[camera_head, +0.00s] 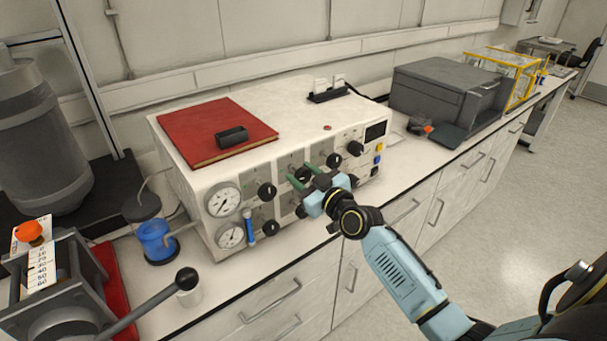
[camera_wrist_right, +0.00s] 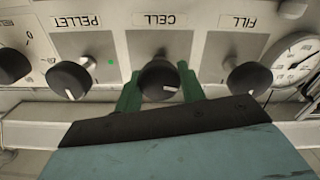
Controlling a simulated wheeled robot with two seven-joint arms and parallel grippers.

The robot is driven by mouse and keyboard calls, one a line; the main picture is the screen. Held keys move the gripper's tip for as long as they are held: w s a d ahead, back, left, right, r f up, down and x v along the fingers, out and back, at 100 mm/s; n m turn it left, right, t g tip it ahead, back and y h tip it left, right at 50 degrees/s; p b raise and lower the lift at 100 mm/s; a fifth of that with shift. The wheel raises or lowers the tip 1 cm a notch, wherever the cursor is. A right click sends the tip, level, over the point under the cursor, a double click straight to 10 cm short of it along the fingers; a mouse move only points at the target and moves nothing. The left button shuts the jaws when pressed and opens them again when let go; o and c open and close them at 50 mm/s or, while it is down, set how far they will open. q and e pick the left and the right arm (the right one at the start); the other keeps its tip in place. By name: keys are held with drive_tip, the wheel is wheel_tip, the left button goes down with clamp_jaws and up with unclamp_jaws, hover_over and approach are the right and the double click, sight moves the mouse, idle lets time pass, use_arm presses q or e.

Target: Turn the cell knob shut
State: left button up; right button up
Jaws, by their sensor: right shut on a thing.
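The cell knob (camera_wrist_right: 160,80) is a black round knob with a white pointer mark, under the label CELL, which appears upside down in the right wrist view. My right gripper (camera_wrist_right: 160,88) has its green fingers on either side of this knob and is shut on it. In the head view, my right gripper (camera_head: 298,179) reaches the front panel of the white control box (camera_head: 290,105), and its fingers largely hide the knob. My left gripper is not in view.
The fill knob (camera_wrist_right: 249,79) and pellet knob (camera_wrist_right: 69,80) flank the cell knob closely. Pressure gauges (camera_head: 224,200) sit at the panel's left. A red book (camera_head: 215,125) with a black object (camera_head: 232,136) lies on the box. A blue cup (camera_head: 155,240) stands left.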

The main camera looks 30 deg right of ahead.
drive_tip(key=m, duration=0.3)
drive_tip(key=shift+m+p, duration=0.4)
drive_tip(key=m, duration=0.3)
drive_tip(key=shift+m+p, duration=0.3)
drive_tip(key=shift+p, duration=0.05)
drive_tip(key=m, duration=0.3)
drive_tip(key=shift+d+m, duration=0.1)
drive_tip(key=shift+m, duration=0.2)
drive_tip(key=shift+m+p, duration=0.3)
drive_tip(key=shift+m, duration=1.8)
drive_tip(key=o, duration=1)
drive_tip(key=shift+c, duration=0.2)
drive_tip(key=s+d, duration=0.1)
drive_tip(key=s, duration=1.2)
drive_tip(key=shift+s+b, duration=0.2)
drive_tip(key=shift+b, duration=0.2)
